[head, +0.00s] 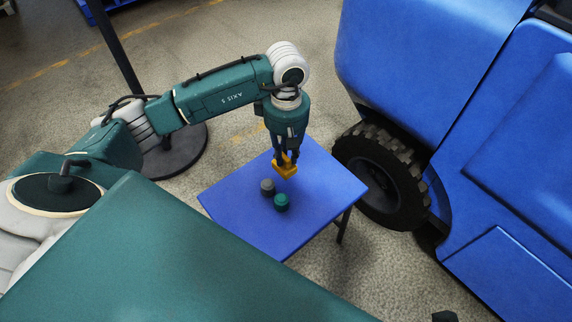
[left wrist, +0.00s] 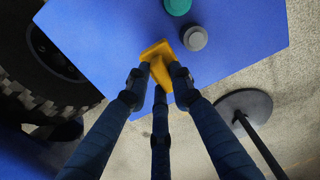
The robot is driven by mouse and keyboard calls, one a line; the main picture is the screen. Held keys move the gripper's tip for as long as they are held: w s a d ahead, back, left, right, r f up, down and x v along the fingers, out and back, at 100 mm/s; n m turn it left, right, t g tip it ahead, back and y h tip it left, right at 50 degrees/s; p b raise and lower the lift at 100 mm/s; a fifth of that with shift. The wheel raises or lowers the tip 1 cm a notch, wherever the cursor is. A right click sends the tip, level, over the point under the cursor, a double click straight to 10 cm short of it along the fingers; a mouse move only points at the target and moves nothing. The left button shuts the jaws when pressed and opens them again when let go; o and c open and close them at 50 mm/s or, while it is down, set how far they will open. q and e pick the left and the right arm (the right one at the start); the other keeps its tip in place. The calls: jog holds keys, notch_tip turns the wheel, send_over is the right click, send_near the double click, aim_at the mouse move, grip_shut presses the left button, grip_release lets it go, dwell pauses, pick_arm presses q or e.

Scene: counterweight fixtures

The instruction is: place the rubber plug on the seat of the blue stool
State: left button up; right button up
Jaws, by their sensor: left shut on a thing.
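The blue stool has a flat square blue seat (head: 235,205) in the middle of the head view; the seat (left wrist: 110,40) also fills the upper left wrist view. My left gripper (head: 286,160) points down over the seat's far part. Its dark fingers (left wrist: 156,80) are shut on a yellow angular piece (head: 287,172), also seen in the left wrist view (left wrist: 156,54). I cannot tell whether this piece touches the seat. A grey cylinder (head: 267,187) and a teal cylinder (head: 281,202) stand close together on the seat. I cannot tell by looks which thing is the rubber plug. My right gripper is not clearly seen.
A large blue vehicle (head: 490,130) with a black treaded tyre (head: 380,180) stands close to the seat's right side. A round dark base (head: 175,150) with a pole stands behind my left arm. The seat's left and right parts are bare.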

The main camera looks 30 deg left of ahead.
aim_at(286, 164)
pick_arm(q)
notch_tip(286, 164, down, 4)
jog(key=shift+r+b, duration=0.1)
jog(key=shift+b, duration=0.3)
jog(key=shift+f, duration=0.45)
pick_arm(e)
jog(key=shift+w+a+f, duration=0.15)
jog(key=shift+w+f, duration=0.15)
jog(key=shift+w, duration=0.15)
pick_arm(q)
jog(key=shift+f, duration=0.1)
jog(key=o, duration=0.9)
jog(key=shift+c, duration=0.2)
pick_arm(e)
jog(key=shift+w+a+r+t, duration=0.15)
jog(key=shift+w+t, duration=0.15)
jog(key=shift+w, duration=0.15)
jog(key=shift+w+a+r+t, duration=0.1)
jog(key=shift+w+t, duration=0.2)
jog(key=shift+w, duration=0.15)
